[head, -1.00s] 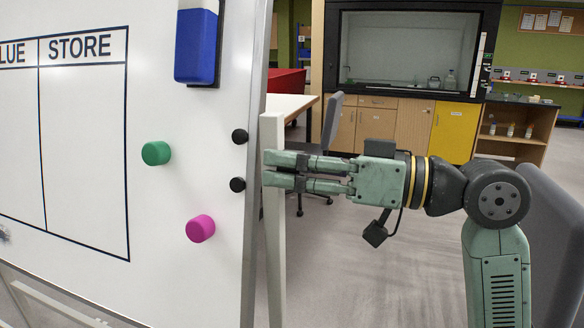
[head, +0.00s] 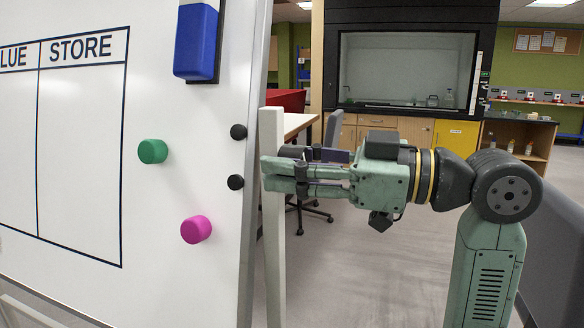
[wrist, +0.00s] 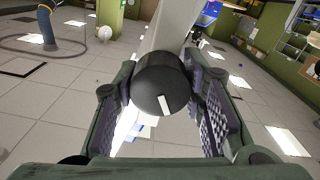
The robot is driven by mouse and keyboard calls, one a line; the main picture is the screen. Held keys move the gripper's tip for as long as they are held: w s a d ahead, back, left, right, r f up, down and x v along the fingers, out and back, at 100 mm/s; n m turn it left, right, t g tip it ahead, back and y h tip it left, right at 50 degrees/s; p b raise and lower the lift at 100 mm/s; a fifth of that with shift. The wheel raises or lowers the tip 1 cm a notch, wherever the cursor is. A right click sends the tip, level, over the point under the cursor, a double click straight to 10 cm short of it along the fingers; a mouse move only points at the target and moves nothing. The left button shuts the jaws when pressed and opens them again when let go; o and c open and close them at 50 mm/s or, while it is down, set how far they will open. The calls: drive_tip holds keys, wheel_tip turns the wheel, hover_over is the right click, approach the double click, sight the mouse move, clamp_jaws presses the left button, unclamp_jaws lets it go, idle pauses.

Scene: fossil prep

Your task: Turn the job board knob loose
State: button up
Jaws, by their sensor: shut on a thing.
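The job board knob is a round black knob (wrist: 160,78) with a white mark on its face. It shows in the wrist view between my finger pads, in front of a pale post. My gripper (wrist: 165,95) is shut on it, one finger on each side. In the head view my gripper (head: 267,174) reaches left to the pale upright post beside the job board's edge, and the knob is hidden behind the fingers. The job board (head: 85,190) is white, with a ruled table headed STORE.
The board carries a green magnet (head: 152,151), a magenta magnet (head: 196,229), two small black round pieces (head: 238,132) near its edge, and a blue eraser (head: 196,42). A dark chair (head: 333,128) and a bench stand behind my gripper. Open floor lies below my arm.

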idle(0.3)
drive_tip(key=o, duration=1.2)
drive_tip(key=shift+d, duration=0.1)
drive_tip(key=v, duration=1.2)
